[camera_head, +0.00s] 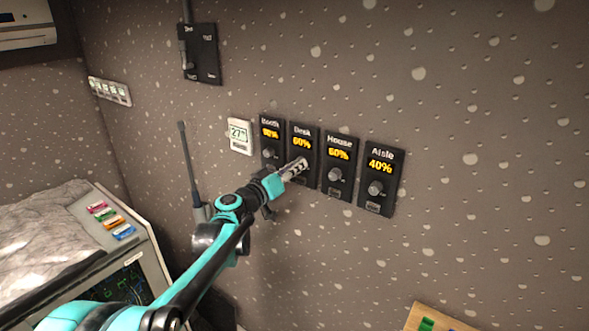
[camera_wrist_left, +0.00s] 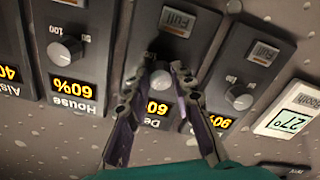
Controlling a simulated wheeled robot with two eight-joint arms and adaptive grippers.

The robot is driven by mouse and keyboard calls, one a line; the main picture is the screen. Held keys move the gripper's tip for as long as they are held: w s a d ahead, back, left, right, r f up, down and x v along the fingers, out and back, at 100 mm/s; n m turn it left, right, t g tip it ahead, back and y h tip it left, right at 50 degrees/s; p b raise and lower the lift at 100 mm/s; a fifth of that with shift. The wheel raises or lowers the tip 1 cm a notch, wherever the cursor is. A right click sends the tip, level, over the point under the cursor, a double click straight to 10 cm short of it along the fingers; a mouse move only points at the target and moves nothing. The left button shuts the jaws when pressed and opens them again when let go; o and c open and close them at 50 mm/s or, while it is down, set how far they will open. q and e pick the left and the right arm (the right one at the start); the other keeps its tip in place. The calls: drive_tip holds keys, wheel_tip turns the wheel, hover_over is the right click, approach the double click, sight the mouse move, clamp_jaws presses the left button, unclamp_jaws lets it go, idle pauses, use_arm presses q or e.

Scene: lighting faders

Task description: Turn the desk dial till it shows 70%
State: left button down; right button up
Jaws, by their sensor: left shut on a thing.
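The Desk dial panel (camera_head: 302,135) is a black plate on the wall with a yellow readout of 60%. In the head view my left gripper (camera_head: 300,166) reaches it from the lower left and covers its knob. In the left wrist view, which is upside down, the gripper (camera_wrist_left: 162,72) is shut on the Desk knob (camera_wrist_left: 160,79), whose top shows between the fingers. The Desk panel's "Full" label (camera_wrist_left: 177,22) shows beyond the fingertips, and its readout is partly hidden behind them. My right gripper is in neither view.
The House panel (camera_head: 339,153) reads 60% and the Aisle panel (camera_head: 381,166) 40%, on the right. A white thermostat (camera_head: 240,135) reads 27°. A console (camera_head: 135,250) stands lower left.

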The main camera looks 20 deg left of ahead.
use_arm(q)
drive_tip(key=shift+f+m, duration=0.1)
drive_tip(key=shift+m, duration=3.6)
drive_tip(key=c, duration=1.3)
unclamp_jaws()
drive_tip(key=shift+a, duration=0.1)
drive_tip(key=v, duration=1.2)
